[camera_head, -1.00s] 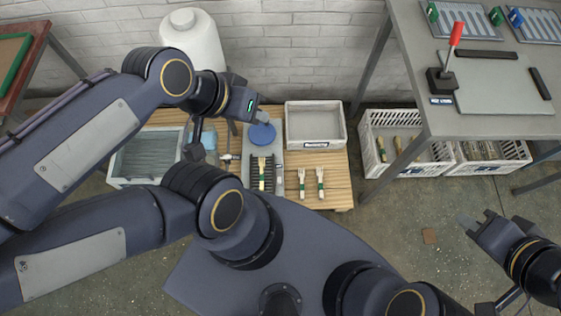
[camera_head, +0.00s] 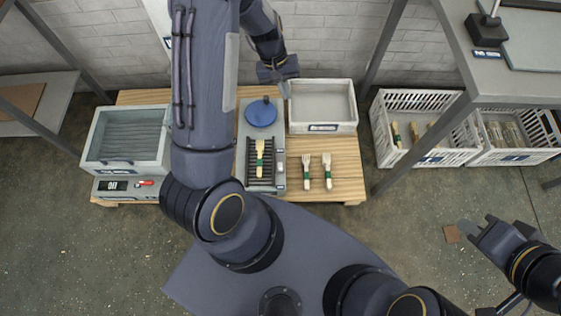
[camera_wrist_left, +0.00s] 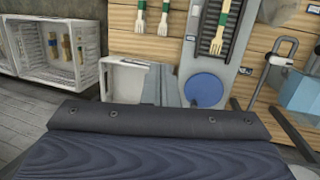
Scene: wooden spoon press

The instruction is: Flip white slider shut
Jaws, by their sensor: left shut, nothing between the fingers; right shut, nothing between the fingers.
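I cannot clearly tell which part is the white slider; a small pale part (camera_head: 280,166) sits on the right side of the grey press unit (camera_head: 246,118). The unit has a blue round knob (camera_head: 261,113) and a dark slotted bed with a green-banded wooden fork (camera_head: 260,158) on it. My left gripper (camera_head: 284,88) is shut and empty, over the gap between the blue knob and the grey bin. In the left wrist view, the blue knob (camera_wrist_left: 204,91) lies just right of the fingers. My right gripper (camera_head: 470,229) is shut and empty above the floor at the right.
The grey bin (camera_head: 322,128) stands right of the unit. Two green-banded forks (camera_head: 306,170) lie on the wooden table (camera_head: 345,178). A clear-lidded box (camera_head: 88,145) stands left, with a panel and red switch (camera_head: 146,183) before it. White crates (camera_head: 385,160) sit at the right.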

